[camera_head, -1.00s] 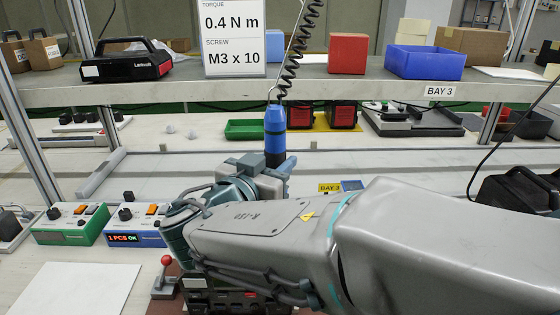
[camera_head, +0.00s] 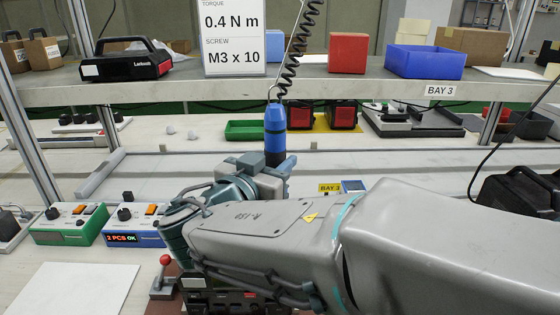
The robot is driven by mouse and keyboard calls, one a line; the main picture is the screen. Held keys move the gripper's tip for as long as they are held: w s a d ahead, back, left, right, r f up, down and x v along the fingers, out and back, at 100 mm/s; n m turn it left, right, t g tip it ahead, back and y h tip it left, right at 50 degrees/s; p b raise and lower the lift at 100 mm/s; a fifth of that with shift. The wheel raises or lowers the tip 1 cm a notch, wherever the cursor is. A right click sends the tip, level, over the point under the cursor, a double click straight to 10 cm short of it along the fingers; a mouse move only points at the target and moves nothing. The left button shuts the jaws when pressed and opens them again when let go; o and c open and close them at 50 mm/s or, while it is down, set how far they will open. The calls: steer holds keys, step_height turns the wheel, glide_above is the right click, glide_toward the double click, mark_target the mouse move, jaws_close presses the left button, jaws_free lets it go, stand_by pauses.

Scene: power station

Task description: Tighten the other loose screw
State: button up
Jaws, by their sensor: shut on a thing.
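A blue and black electric screwdriver (camera_head: 275,127) stands upright, hanging from a coiled black cord (camera_head: 295,50). My gripper (camera_head: 280,168) is shut on the screwdriver's lower body. The screwdriver's tip and any screws are hidden behind my gripper and arm. Part of a dark fixture (camera_head: 192,294) shows beneath my arm at the bottom, with a red-knobbed lever (camera_head: 165,261) at its left. A blue controller box (camera_head: 135,225) at the left reads "2 PCS OK".
A green controller box (camera_head: 70,223) stands left of the blue one. A white sheet (camera_head: 75,290) lies in front. A shelf (camera_head: 340,92) crosses above the bench and bears a sign (camera_head: 234,38) reading 0.4 N m, M3 x 10. A black case (camera_head: 520,192) stands at the right.

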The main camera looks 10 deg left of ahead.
mark_target(270, 127)
steer(key=shift+r+p, duration=0.55)
steer(key=shift+r, duration=3.15)
